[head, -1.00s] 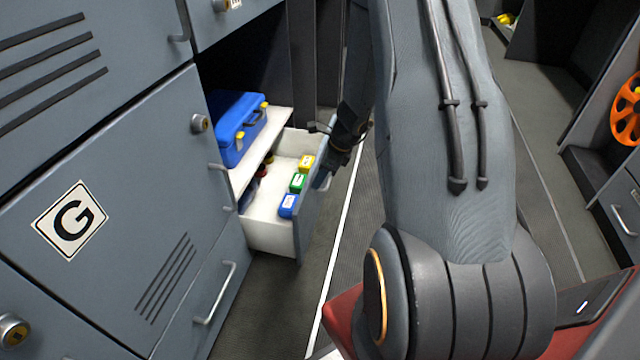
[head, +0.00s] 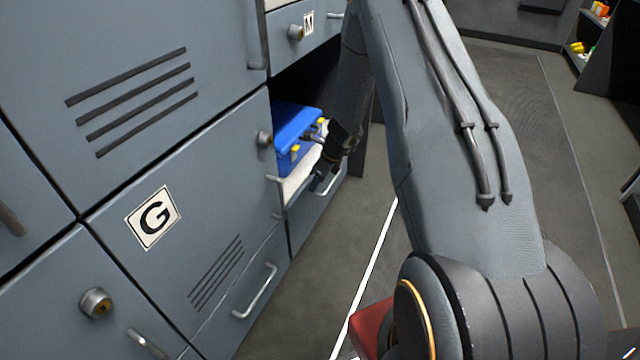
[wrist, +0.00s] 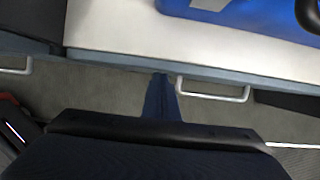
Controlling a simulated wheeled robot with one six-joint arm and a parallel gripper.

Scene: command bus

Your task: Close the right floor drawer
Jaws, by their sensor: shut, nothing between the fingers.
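The right floor drawer (head: 312,216) is a grey front low in the cabinet with a pale bar handle. In the head view its front looks flush or nearly flush with the neighbouring drawer; a small gap cannot be ruled out. Its inside no longer shows. My gripper (head: 321,182) is at the top of the drawer front, left of the handle. In the wrist view my shut, empty gripper (wrist: 161,96) points at the blue-grey front edge, beside the drawer handle (wrist: 213,95). Whether the fingertips touch the front cannot be told.
A blue case (head: 296,130) sits on the white shelf (head: 302,180) above the drawer. The left floor drawer (head: 245,300) and the door marked G (head: 150,215) are shut. Grey floor (head: 330,265) is free in front of the cabinet.

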